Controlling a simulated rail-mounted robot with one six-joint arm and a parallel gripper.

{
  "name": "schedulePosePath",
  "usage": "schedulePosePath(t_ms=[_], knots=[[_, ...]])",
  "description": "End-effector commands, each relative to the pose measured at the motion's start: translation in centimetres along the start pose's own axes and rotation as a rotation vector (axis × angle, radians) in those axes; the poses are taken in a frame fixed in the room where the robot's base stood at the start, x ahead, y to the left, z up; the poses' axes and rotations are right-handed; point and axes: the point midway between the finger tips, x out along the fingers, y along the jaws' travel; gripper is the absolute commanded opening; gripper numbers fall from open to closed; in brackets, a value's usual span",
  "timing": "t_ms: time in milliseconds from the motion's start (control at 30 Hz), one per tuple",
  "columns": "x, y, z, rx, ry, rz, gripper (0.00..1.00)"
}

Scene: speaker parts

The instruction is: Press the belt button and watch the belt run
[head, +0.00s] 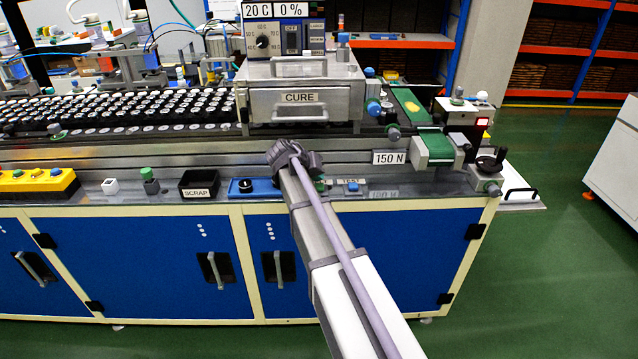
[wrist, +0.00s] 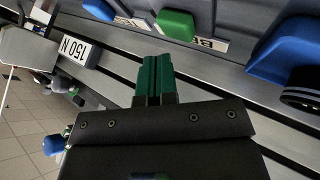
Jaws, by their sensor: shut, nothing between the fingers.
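The belt button is a green block (wrist: 177,24) at the top of the wrist view, beside a label that is partly hidden and starts with "BE". My gripper (wrist: 155,58) has its two green fingers shut together and empty. Its tips show just below the green button in the wrist view, with a small gap in the picture; I cannot tell the true distance. In the head view my wrist hides the gripper and most of the spot around the button. A green belt (head: 436,145) lies at the bench's right end; I cannot tell whether it runs.
A blue block with a black ring (head: 242,188) stands left of my wrist, and a blue TEST button (head: 352,187) right of it. The black SCRAP bin (head: 199,184) is further left. The CURE box (head: 300,98) stands behind. A 150 N sign (head: 389,158) is at right.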

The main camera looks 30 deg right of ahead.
Motion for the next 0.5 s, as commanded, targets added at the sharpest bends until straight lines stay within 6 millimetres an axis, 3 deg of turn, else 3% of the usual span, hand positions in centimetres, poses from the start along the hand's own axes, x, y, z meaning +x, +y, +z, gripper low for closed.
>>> schedulePosePath(t_ms=[267,500], knots=[[0.0,0.0,0.0,0.0,0.0,0.0,0.0],[-1.7,1.2,-1.2,0.0,0.0,0.0,0.0]])
